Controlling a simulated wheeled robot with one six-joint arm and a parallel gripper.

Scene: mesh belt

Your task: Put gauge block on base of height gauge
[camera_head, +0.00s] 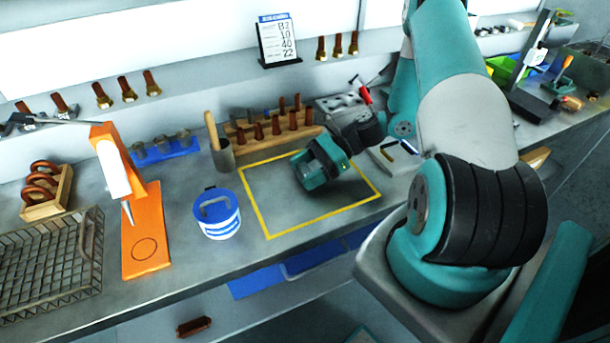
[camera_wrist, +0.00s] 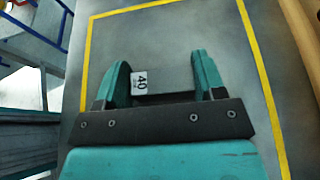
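My gripper (camera_head: 318,166) is low over the bench inside the yellow outlined square. In the wrist view my gripper (camera_wrist: 162,78) has its two teal fingers on either side of a grey gauge block (camera_wrist: 170,80) with a white label reading 40. The block fills the gap and looks gripped. In the head view the block is hidden by the gripper. At the far right back, a tall upright column with a white slider on a dark base looks like the height gauge (camera_head: 535,50); its base (camera_head: 528,103) is partly seen.
An orange press-like stand (camera_head: 146,255), a wire basket (camera_head: 50,270) and a blue-and-white tub (camera_head: 218,215) are on the left. A wooden rack of brown pegs (camera_head: 270,132) stands behind the square. A green bin (camera_head: 502,68) is near the gauge. A sign (camera_head: 278,42) stands behind.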

